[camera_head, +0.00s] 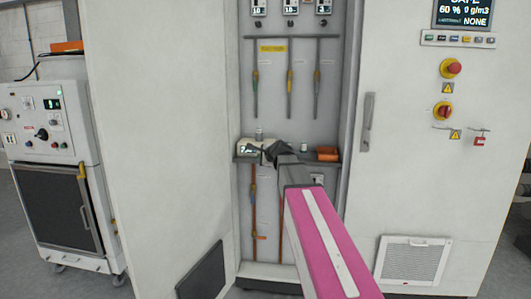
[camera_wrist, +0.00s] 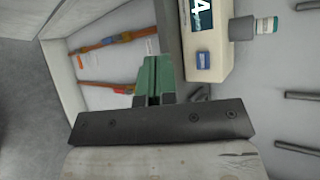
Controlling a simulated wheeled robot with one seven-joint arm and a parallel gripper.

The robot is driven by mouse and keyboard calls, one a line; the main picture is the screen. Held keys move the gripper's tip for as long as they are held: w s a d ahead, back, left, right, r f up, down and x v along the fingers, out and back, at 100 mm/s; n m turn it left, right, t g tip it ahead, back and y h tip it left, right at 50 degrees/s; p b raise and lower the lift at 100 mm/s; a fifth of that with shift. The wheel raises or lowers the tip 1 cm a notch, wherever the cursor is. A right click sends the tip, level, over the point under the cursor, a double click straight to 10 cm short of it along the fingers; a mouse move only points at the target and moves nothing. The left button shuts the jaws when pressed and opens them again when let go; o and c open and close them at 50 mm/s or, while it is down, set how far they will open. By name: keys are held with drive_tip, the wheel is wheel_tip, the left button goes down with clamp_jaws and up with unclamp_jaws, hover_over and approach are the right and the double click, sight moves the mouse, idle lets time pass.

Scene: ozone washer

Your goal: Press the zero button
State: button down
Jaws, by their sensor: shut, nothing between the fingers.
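A small cream-coloured device (camera_head: 247,149) sits on a shelf inside the open cabinet. In the wrist view the device (camera_wrist: 219,68) shows a dark display (camera_wrist: 202,18) with a large pale digit and a small blue button (camera_wrist: 204,60). The button's label is too small to read. My gripper (camera_head: 268,151) is in front of the shelf, by the device's right side in the head view. In the wrist view my gripper (camera_wrist: 152,72) has its green fingers shut and empty, to the left of the blue button and apart from it.
The grey shelf (camera_head: 330,161) carries an orange item (camera_head: 328,153). Thin pipes (camera_head: 290,92) hang above it and orange-brown pipes (camera_head: 253,215) run below. A cabinet door (camera_head: 160,130) stands left, and a panel with red knobs (camera_head: 454,68) right.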

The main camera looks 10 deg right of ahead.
drive_tip(key=w+d, duration=0.2)
drive_tip(key=w, duration=0.6)
drive_tip(key=shift+d, duration=0.25)
drive_tip(key=shift+w, duration=0.1)
idle(1.8)
drive_tip(key=shift+w+d, duration=0.15)
drive_tip(key=shift+w, duration=0.1)
drive_tip(key=shift+w+d, duration=0.15)
drive_tip(key=shift+w, duration=0.25)
idle(0.6)
drive_tip(key=shift+s, duration=0.2)
drive_tip(key=shift+s+a, duration=0.3)
drive_tip(key=shift+s, duration=0.3)
drive_tip(key=shift+s, duration=0.1)
drive_tip(key=s, duration=0.1)
drive_tip(key=s+a, duration=0.1)
drive_tip(key=s, duration=0.2)
drive_tip(key=shift+s+a, duration=0.25)
drive_tip(key=shift+s, duration=0.05)
idle(0.4)
